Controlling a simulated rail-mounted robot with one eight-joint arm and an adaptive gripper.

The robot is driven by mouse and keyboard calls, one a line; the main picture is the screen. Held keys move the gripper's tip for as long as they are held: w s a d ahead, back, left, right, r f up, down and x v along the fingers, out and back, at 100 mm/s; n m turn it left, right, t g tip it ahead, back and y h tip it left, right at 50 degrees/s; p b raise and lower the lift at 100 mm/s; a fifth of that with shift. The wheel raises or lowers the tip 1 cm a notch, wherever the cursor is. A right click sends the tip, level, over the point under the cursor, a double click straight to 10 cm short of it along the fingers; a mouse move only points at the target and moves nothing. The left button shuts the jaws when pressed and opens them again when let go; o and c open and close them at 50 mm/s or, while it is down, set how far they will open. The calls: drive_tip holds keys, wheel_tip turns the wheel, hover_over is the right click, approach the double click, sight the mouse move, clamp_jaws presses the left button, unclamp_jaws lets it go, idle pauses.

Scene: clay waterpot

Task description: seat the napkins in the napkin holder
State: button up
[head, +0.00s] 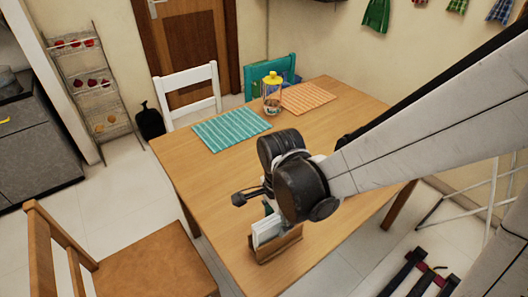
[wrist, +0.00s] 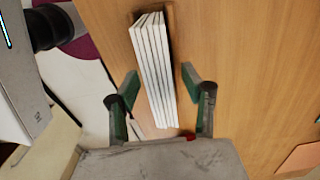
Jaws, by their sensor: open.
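The napkins (head: 267,229) are a white upright stack in the wooden napkin holder (head: 277,249), near the table's front edge. In the wrist view the napkins (wrist: 152,68) show as several thin parallel white edges, slightly slanted. Part of the holder's wood (wrist: 171,22) shows beside their upper end. My gripper (wrist: 160,82) is open, with one green-padded finger on each side of the stack. A gap shows between each finger and the napkins. In the head view my wrist hides most of the fingers above the holder. The lower ends of the napkins are hidden.
The wooden table (head: 205,190) bears a teal striped mat (head: 231,129), an orange mat (head: 307,97) and a yellow-lidded glass jar (head: 272,95). A wooden chair (head: 150,265) stands at the front left. White (head: 190,95) and teal (head: 268,70) chairs stand behind. The table's left part is clear.

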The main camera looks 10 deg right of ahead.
wheel_tip(320, 180, up, 12)
drive_tip(key=p, duration=0.2)
drive_tip(key=s+d+r+n+t, duration=0.4)
drive_tip(key=d+r+n+t, duration=0.3)
drive_tip(key=d+n, duration=0.5)
drive_tip(key=shift+s+r+n, duration=0.2)
drive_tip(key=shift+r+n, duration=0.2)
drive_tip(key=shift+r, duration=0.05)
idle(1.0)
